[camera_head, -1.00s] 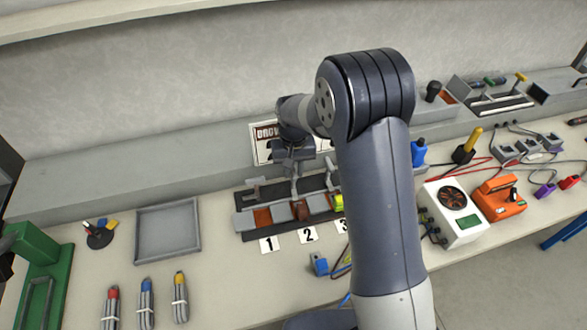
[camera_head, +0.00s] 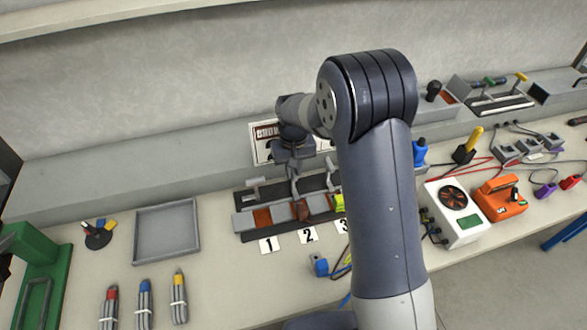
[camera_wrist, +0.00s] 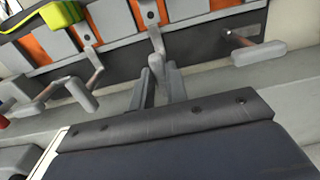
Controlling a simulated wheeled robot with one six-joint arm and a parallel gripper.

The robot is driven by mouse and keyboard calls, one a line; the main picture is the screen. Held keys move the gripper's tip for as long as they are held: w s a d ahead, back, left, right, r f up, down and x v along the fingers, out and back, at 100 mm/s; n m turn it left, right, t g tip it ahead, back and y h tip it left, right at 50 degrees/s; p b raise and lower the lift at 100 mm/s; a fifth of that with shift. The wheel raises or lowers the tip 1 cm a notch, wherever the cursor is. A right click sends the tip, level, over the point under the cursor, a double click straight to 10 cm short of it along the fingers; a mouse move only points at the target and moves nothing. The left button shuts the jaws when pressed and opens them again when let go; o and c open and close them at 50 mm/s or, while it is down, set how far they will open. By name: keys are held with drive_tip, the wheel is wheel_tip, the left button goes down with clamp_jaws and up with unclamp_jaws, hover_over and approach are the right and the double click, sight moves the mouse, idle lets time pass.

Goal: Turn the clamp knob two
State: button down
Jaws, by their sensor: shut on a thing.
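The clamp fixture (camera_head: 285,213) is a dark base with grey blocks and orange-brown squares, with number cards in front. Clamp knob two (camera_wrist: 155,50) is a grey bent handle at the middle position, behind card 2 (camera_head: 308,236). My gripper (camera_wrist: 162,72) is shut on the end of that knob, with one finger on each side. In the head view my gripper (camera_head: 294,178) reaches down behind the middle clamp, and its fingertips are small there. Clamp one's handle (camera_wrist: 249,50) and clamp three's handle (camera_wrist: 82,93) stand apart on either side.
A lime-green piece (camera_head: 339,203) sits at position three. A sign (camera_head: 262,143) stands behind the fixture, partly hidden by my wrist. An empty grey tray (camera_head: 167,232) lies to the left. A white fan box (camera_head: 456,212) and orange device (camera_head: 499,200) are on the right.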

drive_tip(key=c, duration=1.4)
unclamp_jaws()
wheel_tip(320, 180, up, 11)
drive_tip(key=b, duration=0.1)
drive_tip(key=shift+f, duration=0.15)
wheel_tip(320, 180, down, 11)
drive_tip(key=shift+r+p, duration=0.15)
drive_tip(key=shift+p, duration=0.45)
drive_tip(key=shift+m, duration=0.7)
